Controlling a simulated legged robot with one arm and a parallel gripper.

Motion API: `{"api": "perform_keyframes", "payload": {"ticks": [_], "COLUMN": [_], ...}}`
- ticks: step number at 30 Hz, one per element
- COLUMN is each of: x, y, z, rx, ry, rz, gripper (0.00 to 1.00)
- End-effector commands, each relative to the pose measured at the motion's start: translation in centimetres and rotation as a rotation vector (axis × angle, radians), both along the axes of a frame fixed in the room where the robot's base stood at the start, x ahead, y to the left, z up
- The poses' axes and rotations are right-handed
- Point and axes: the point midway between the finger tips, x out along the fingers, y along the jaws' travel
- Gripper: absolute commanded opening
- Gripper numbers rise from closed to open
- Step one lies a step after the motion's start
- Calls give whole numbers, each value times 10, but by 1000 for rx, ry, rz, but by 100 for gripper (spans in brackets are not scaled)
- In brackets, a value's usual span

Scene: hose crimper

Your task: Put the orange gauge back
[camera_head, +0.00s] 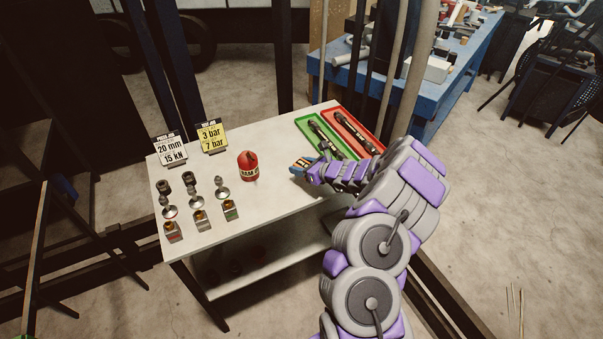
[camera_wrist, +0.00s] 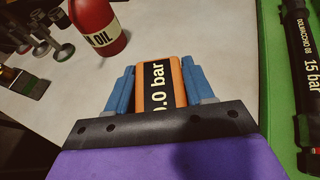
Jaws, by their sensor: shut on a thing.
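The orange gauge (camera_wrist: 172,84) is between the blue fingers of my gripper (camera_wrist: 160,88) in the wrist view. Its dark face carries light text, of which "0.0 bar" partly shows. My gripper is shut on it, with a finger on each side. In the head view my gripper (camera_head: 301,165) is over the right part of the white table (camera_head: 270,200), left of the green tray. The gauge shows there only as a small orange and dark patch at the fingertips. I cannot tell whether it touches the table.
A red oil can (camera_head: 248,166) stands left of my gripper. Several metal fittings (camera_head: 200,205) stand at the table's left. Two sign cards (camera_head: 212,137) are at the back edge. A green tray (camera_head: 306,125) and a red tray (camera_head: 338,113) hold dark hoses at the right.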

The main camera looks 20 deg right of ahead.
Motion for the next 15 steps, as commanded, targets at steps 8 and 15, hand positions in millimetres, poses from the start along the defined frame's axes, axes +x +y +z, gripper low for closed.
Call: {"api": "perform_keyframes", "payload": {"ticks": [8, 15], "x": [6, 7], "y": [-2, -3], "z": [-27, -36], "rx": [4, 2], "ry": [2, -1], "rz": [-1, 0], "gripper": [4, 4]}}
